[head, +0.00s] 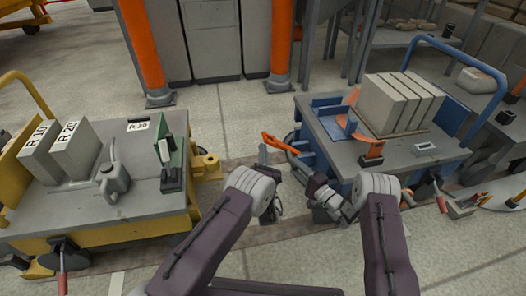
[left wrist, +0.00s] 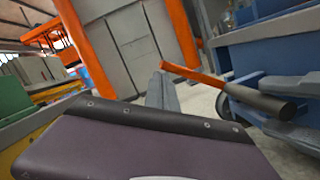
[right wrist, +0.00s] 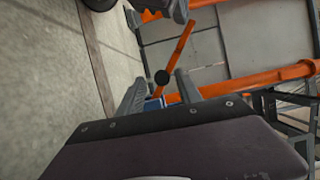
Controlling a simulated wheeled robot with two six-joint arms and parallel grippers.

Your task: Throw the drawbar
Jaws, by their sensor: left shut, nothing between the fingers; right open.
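The drawbar (head: 279,142) is an orange bar with a dark grip, in the gap between the two carts, beside the blue cart (head: 437,161). In the left wrist view the drawbar (left wrist: 194,74) runs right to its black grip (left wrist: 262,101). My left gripper (head: 263,154) is shut and empty, close to the orange end; I cannot tell if they touch. My right gripper (head: 303,176) is open, below the grip. In the right wrist view the drawbar (right wrist: 180,48) shows beyond the open fingers, its round black end (right wrist: 162,77) in line with the gap between them.
Orange posts (head: 282,45) and cabinets stand behind. Floor beyond the gap is clear.

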